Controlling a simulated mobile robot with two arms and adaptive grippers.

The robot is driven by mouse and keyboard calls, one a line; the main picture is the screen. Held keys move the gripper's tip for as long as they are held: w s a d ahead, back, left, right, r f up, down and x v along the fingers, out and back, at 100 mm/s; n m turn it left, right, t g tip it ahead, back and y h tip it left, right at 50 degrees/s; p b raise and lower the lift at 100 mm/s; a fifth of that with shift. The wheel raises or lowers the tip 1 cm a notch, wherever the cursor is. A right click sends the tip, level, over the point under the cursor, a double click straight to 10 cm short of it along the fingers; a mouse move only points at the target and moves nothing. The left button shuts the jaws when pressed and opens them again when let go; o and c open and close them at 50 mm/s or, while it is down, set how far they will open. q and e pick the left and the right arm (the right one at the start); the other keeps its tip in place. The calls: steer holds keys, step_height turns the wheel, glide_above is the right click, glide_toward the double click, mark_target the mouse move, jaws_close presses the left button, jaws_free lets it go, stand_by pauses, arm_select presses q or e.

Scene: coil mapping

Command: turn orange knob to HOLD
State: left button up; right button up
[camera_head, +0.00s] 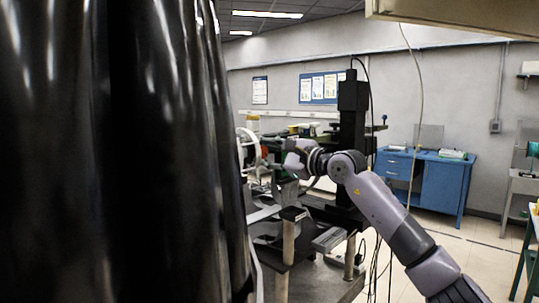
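My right arm comes in from the lower right, and its gripper (270,152) points left at the bench equipment in the middle of the view. The fingers are small and partly lost against dark parts, so I cannot tell whether they are open or shut. A small reddish spot shows by the fingertips; I cannot tell whether it is the orange knob. No HOLD label can be read. My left gripper is not in view.
A large glossy black surface fills the left side, very close, and hides what is behind it. A black upright column (352,125) stands on the equipment bench (320,280) behind my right arm. A blue cabinet (440,182) stands by the back wall. Cables hang near the bench.

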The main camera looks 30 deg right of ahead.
steer(key=v, duration=1.2)
